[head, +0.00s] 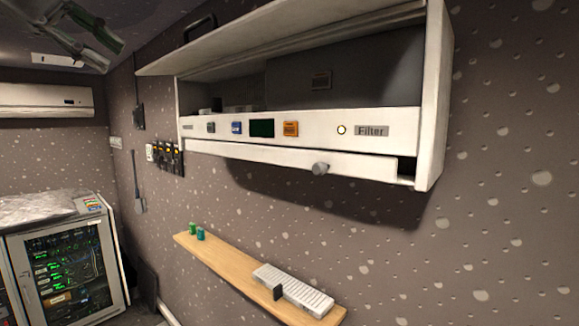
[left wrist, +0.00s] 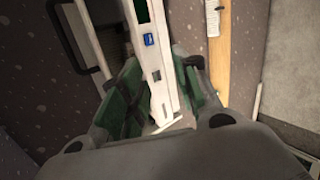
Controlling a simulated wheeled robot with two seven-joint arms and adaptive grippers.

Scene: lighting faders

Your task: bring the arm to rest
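My left gripper (head: 98,46) is at the top left of the head view, up near the ceiling and apart from the wall fittings. In the left wrist view its two green-padded fingers (left wrist: 160,80) are spread with a gap between them, and nothing is held. The white cabinet front (left wrist: 160,65) shows beyond that gap. A black fader panel (head: 166,157) with several yellow-marked sliders is on the wall left of the cabinet. My right gripper is in neither view.
A white wall cabinet (head: 437,110) has a raised lid, buttons, a "Filter" label and a round knob (head: 320,169). Below it, a wooden shelf (head: 228,267) carries two small green items and a pale ribbed box (head: 300,291). A rack (head: 65,265) stands at lower left.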

